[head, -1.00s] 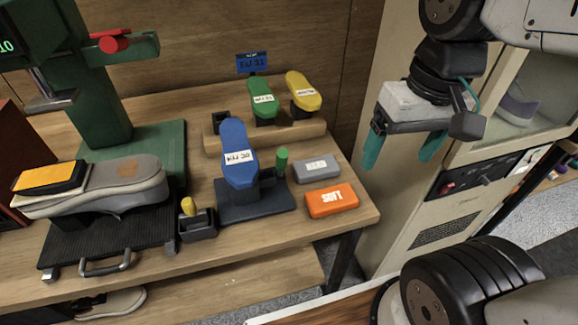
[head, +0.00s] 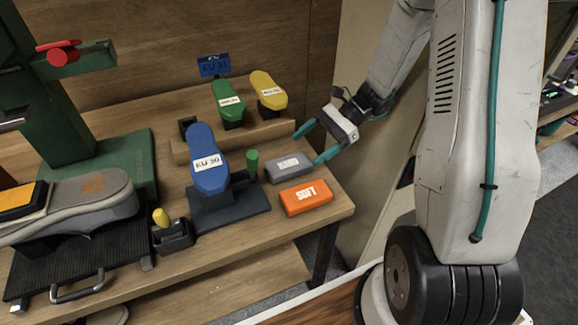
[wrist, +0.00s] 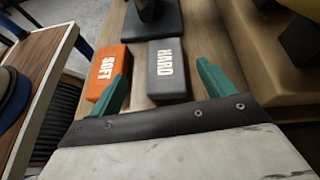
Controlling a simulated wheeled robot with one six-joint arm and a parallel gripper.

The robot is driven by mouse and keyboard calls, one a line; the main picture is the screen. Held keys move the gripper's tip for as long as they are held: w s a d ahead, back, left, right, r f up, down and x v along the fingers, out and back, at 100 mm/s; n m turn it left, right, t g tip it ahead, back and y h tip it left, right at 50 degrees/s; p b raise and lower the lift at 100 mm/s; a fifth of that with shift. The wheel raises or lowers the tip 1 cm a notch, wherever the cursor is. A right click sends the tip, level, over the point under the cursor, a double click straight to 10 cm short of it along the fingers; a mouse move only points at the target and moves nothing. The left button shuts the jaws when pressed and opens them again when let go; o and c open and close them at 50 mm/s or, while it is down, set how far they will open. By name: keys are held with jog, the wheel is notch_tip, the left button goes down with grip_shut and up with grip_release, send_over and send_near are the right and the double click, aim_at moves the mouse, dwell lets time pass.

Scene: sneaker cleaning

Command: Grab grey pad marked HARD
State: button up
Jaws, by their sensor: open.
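The grey pad marked HARD (head: 288,167) lies flat on the wooden bench, behind the orange pad marked SOFT (head: 306,197). In the wrist view the grey pad (wrist: 166,70) lies ahead of my gripper, with the orange pad (wrist: 108,71) to its left. My gripper (head: 309,144) is open and empty, its teal fingers spread at the right end of the grey pad. I cannot tell how high the fingers are above the bench.
A blue last marked EU 30 (head: 206,160) stands on a dark base left of the pads, with a green peg (head: 252,163) beside it. Green (head: 227,100) and yellow (head: 268,90) lasts stand on a raised step behind. The bench's right edge is close to the pads.

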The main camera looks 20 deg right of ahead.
aim_at(287, 164)
jog(key=shift+w+d+f+m+t+y, duration=0.1)
jog(key=shift+w+d+f+m+t, duration=0.1)
jog(key=shift+f, duration=0.15)
jog(key=shift+w+d+f+m+t+y, duration=0.1)
jog(key=shift+f+m, duration=0.1)
jog(key=shift+f, duration=0.2)
jog(key=shift+w+d+f+m+t+y, duration=0.1)
jog(key=shift+w+f+m, duration=0.1)
jog(key=shift+f, duration=0.15)
jog(key=shift+a+f, duration=0.2)
jog(key=shift+a, duration=0.05)
jog(key=x, duration=0.7)
jog(key=shift+s+a+r, duration=0.25)
jog(key=shift+s+r, duration=0.1)
jog(key=shift+s, duration=0.05)
jog(key=c, duration=1.1)
jog(key=shift+c, duration=0.2)
jog(key=shift+r, duration=0.15)
